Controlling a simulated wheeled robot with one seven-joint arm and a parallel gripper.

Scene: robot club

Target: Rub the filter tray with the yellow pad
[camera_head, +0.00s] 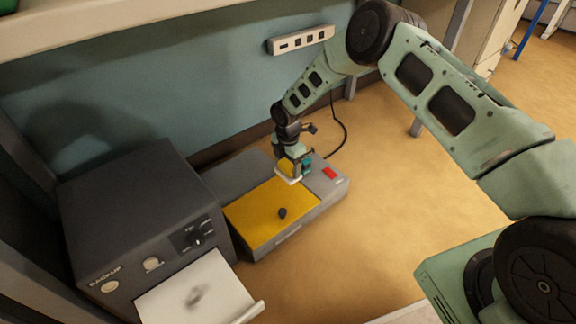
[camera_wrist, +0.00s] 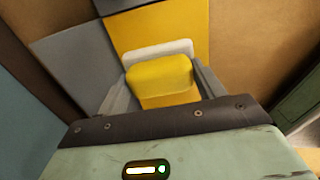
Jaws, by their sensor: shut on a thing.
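My gripper (camera_head: 293,166) is shut on the yellow pad (camera_head: 288,169), which has a white layer on its far side. In the wrist view the pad (camera_wrist: 160,75) sits between the grey fingers (camera_wrist: 160,92). It is over the far right part of a low grey case with a yellow panel; I cannot tell whether it touches. The filter tray (camera_head: 224,278) is a white tray sticking out of the front of a dark box marked BACKUP, at the lower left. A dark smudge (camera_head: 196,295) lies on it. The pad is well apart from the tray.
The dark box (camera_head: 130,205) stands left of the grey case. The case's yellow panel (camera_head: 262,220) carries a black knob (camera_head: 282,213); a red patch (camera_head: 329,173) is at its right. A power strip (camera_head: 300,40) hangs on the wall. The floor right of the case is clear.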

